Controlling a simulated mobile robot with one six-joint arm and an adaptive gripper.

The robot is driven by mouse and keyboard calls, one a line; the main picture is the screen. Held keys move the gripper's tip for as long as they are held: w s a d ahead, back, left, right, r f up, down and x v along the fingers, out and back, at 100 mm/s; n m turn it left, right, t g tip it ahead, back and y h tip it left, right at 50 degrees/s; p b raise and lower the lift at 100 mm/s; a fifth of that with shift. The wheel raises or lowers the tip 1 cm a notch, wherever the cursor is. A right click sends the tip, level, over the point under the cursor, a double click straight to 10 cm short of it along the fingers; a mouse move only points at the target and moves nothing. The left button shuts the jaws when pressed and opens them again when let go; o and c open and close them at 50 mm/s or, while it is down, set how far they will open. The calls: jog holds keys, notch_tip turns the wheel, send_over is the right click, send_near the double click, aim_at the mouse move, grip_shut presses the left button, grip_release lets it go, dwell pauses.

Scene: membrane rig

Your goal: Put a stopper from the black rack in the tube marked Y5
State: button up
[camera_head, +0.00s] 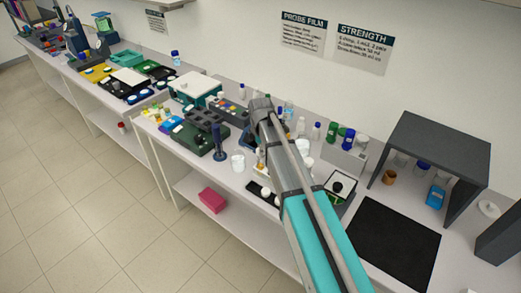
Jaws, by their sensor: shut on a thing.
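My arm reaches up from the bottom over the bench, and its dark end joint shows near the middle. My gripper cannot be made out; it seems hidden behind or below the arm. A small black rack (254,187) lies at the bench's front edge just left of my arm, with pale round pieces on it that may be stoppers. My arm covers part of this area. The mark Y5 is too small to read, and I cannot tell which tube bears it.
A dark green block (190,139) and a dark blue upright item (217,143) stand left of my arm. A white cup (238,162) stands nearby. A black mat (394,246) and a grey shelf (440,140) are at the right. Several bottles line the wall side.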

jog(key=shift+f, duration=0.2)
jog(key=o, duration=0.9)
jog(key=shift+c, duration=0.2)
jog(key=shift+r, duration=0.25)
notch_tip(320, 180, up, 6)
jog(key=p, duration=0.6)
jog(key=shift+r, duration=0.1)
notch_tip(320, 180, up, 3)
jog(key=p, duration=0.3)
jog(key=shift+r+p, duration=0.1)
jog(key=shift+p, duration=0.25)
jog(key=s+f+b, duration=0.3)
jog(key=s, duration=0.7)
jog(key=s+f+b, duration=0.3)
jog(key=s, duration=0.8)
jog(key=shift+d+f+b, duration=0.3)
jog(key=shift+d+b, duration=0.05)
jog(key=shift+d, duration=0.05)
jog(key=shift+s, duration=0.1)
